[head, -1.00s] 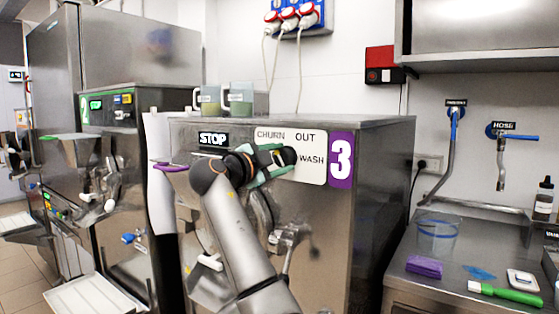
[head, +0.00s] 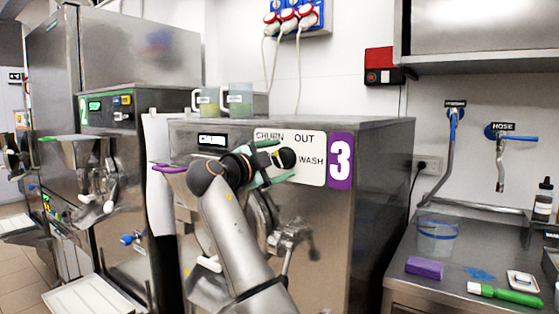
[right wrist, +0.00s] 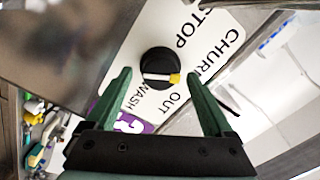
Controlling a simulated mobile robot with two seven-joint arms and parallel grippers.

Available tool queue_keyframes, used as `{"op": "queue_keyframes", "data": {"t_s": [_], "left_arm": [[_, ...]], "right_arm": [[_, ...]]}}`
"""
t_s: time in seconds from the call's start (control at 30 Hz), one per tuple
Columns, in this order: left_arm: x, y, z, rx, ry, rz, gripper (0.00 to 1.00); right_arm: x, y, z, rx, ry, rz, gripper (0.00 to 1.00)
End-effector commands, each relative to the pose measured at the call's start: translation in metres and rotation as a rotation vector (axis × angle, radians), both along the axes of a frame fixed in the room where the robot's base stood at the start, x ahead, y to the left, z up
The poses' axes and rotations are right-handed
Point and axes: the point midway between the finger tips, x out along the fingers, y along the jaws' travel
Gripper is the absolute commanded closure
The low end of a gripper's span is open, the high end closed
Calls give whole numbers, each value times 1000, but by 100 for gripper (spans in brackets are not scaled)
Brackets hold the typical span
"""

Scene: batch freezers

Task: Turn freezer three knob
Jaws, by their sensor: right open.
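Freezer three (head: 335,235) is a steel machine with a purple "3" sign (head: 341,160). Its black knob (head: 286,157) sits on a white label panel (head: 312,172) with CHURN, OUT and WASH. In the right wrist view the knob (right wrist: 157,62) has a white pointer with a yellow tip, pointing between CHURN and OUT. My right gripper (head: 283,159) is open at the knob. Its green fingers (right wrist: 158,75) stand on either side of the knob, apart from it in the picture. The small display (head: 212,140) is lit, with text that looks like CHURN. My left gripper is not in view.
Two measuring jugs (head: 239,101) stand on the freezer top. Freezer two (head: 107,120) stands at left. The steel counter (head: 400,285) at right holds a clear container (head: 437,237), a purple sponge (head: 424,267) and a green brush (head: 512,296). A tap lever (head: 290,240) sticks out below my right gripper.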

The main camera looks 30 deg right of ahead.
Motion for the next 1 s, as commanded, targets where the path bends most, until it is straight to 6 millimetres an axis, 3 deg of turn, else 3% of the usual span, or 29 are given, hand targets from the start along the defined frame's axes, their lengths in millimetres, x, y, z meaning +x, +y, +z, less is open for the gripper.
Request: {"op": "queue_keyframes", "data": {"t_s": [0.27,0.53,0.7,1.0], "left_arm": [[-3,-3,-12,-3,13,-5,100],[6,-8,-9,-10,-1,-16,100],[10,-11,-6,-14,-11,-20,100],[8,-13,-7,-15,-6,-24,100]], "right_arm": [[-19,49,-2,-1,-3,7,13],[-39,96,-1,-1,-2,3,13],[-45,110,0,-1,-1,2,13],[-46,112,1,-1,-2,1,13]]}}
